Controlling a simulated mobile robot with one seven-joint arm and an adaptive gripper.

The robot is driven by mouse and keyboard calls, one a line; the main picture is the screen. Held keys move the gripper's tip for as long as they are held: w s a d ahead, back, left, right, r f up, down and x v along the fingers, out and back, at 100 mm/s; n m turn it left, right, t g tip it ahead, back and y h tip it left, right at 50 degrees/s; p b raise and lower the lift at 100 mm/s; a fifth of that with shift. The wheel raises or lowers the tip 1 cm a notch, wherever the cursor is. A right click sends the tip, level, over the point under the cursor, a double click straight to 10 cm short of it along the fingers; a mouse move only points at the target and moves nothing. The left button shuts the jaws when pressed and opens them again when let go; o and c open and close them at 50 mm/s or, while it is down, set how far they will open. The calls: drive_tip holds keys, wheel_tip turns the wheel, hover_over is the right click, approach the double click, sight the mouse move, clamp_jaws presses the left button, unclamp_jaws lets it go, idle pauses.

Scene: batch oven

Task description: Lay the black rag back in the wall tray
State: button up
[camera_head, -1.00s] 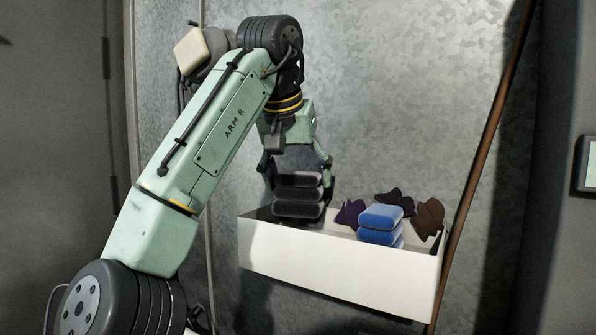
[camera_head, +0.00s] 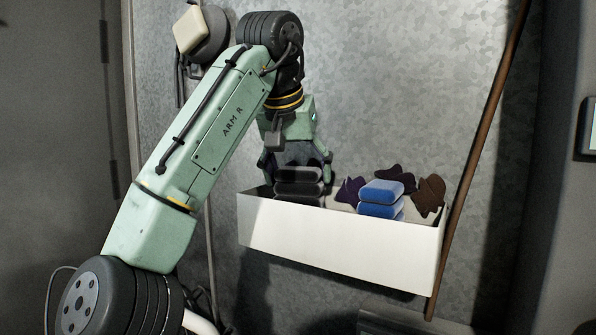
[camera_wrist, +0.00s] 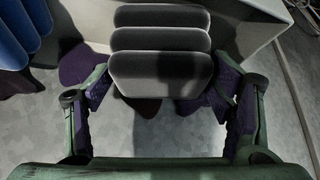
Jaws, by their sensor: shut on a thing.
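The black rag (camera_head: 299,188), a folded stack of layers, is between the fingers of my gripper (camera_head: 298,172), which is shut on it. The rag is upright inside the left end of the white wall tray (camera_head: 340,245). Its lower part is hidden behind the tray's front wall, so I cannot tell whether it rests on the floor. In the wrist view, the rag (camera_wrist: 160,72) shows between the purple-padded fingertips of my gripper (camera_wrist: 160,92).
A blue folded rag (camera_head: 381,193) stands in the tray's right half, also seen in the wrist view (camera_wrist: 15,35). Crumpled purple (camera_head: 350,190) and brown (camera_head: 430,195) pieces lie around it. A brown pole (camera_head: 480,150) leans by the tray's right end.

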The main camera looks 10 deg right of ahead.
drive_tip(key=shift+f+b, duration=0.35)
drive_tip(key=shift+f, duration=0.2)
drive_tip(key=o, duration=1.1)
drive_tip(key=v, duration=0.5)
drive_tip(key=shift+s+a+r, duration=0.1)
drive_tip(key=shift+s+a, duration=0.15)
drive_tip(key=shift+a, duration=0.05)
drive_tip(key=s+a, duration=0.2)
drive_tip(key=s, duration=0.1)
drive_tip(key=s+a, duration=0.2)
drive_tip(key=s, duration=0.1)
drive_tip(key=s+a, duration=0.2)
drive_tip(key=s, duration=0.1)
drive_tip(key=shift+s, duration=0.35)
